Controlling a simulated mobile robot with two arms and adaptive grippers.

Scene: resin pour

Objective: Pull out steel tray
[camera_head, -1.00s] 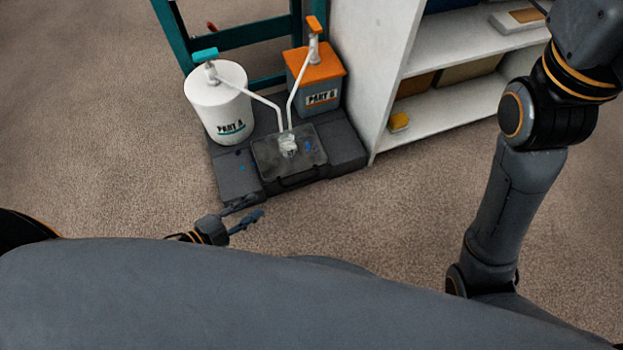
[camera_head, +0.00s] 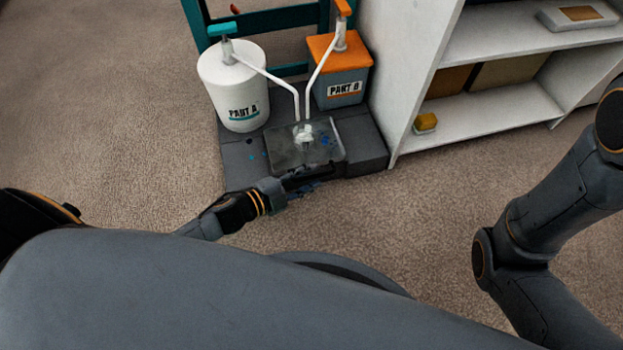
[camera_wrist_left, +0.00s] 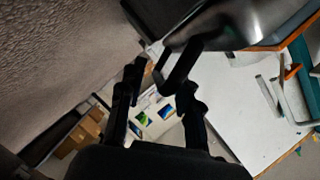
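The steel tray (camera_head: 275,158) lies on the dark platform under the two pump spouts, with a small clear cup (camera_head: 304,134) on it. My left gripper (camera_head: 316,176) is at the tray's front edge, by its handle. In the left wrist view, the fingers of my left gripper (camera_wrist_left: 160,84) stand apart, with the dark handle (camera_wrist_left: 178,72) of the tray (camera_wrist_left: 235,22) between or just beyond their tips. Whether a finger touches the handle is unclear. My right arm shows at the right, but its gripper is out of view.
The white PART A bucket (camera_head: 232,88) and grey PART B container (camera_head: 341,85) stand behind the tray on the dark platform (camera_head: 366,142). A white shelf unit (camera_head: 480,122) stands to the right. The carpet in front of the platform is clear.

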